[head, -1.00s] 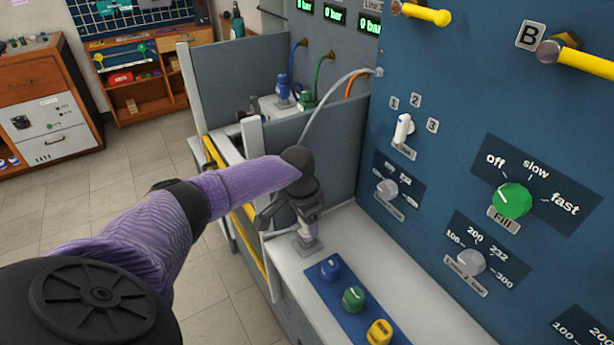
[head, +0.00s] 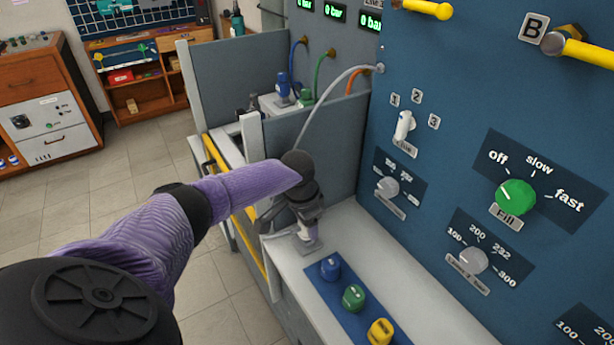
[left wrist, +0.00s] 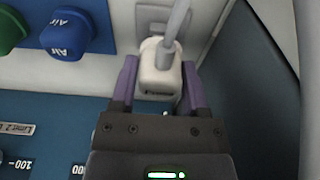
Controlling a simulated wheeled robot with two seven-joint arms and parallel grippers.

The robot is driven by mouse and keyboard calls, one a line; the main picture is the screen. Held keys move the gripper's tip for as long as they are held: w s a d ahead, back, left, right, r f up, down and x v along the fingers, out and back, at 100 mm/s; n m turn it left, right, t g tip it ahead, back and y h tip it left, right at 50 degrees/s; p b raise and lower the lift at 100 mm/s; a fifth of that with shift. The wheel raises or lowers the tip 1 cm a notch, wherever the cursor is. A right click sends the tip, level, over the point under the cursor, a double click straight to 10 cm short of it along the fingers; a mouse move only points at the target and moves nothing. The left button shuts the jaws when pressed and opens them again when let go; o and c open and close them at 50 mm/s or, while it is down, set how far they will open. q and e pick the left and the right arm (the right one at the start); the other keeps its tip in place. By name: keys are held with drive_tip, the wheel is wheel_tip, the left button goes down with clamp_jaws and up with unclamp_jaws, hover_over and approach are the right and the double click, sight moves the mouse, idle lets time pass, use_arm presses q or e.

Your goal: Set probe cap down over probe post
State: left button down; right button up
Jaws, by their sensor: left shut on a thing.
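My left gripper (head: 308,230) points down over the light bench ledge beside the blue panel. In the left wrist view its two purple fingers (left wrist: 157,90) are shut on a whitish cap (left wrist: 160,75), which I take for the probe cap. A grey hose leaves the cap's top. A small grey plate (head: 309,248) lies on the ledge under the gripper, and a grey block also shows behind the cap in the left wrist view (left wrist: 152,18). The probe post cannot be made out clearly. I cannot tell whether the cap touches it. My right gripper is not in view.
Blue (head: 330,267), green (head: 353,298) and yellow (head: 379,332) caps stand on a blue strip close in front. The knobbed blue panel (head: 450,130) rises on the right. A grey divider (head: 335,140) stands behind. The ledge between strip and panel is clear.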

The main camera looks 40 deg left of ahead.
use_arm(q)
drive_tip(key=shift+f+b, duration=0.3)
drive_tip(key=shift+f, duration=0.3)
unclamp_jaws()
drive_tip(key=shift+r, duration=0.15)
drive_tip(key=r+p, duration=0.1)
drive_tip(key=r, duration=0.2)
drive_tip(key=r+p, duration=0.2)
drive_tip(key=r, duration=0.1)
drive_tip(key=s+r+p, duration=0.1)
drive_tip(key=r, duration=0.2)
drive_tip(key=shift+a, duration=0.15)
drive_tip(key=shift+s+r, duration=0.1)
drive_tip(key=shift+r, duration=0.25)
drive_tip(key=shift+f, duration=0.1)
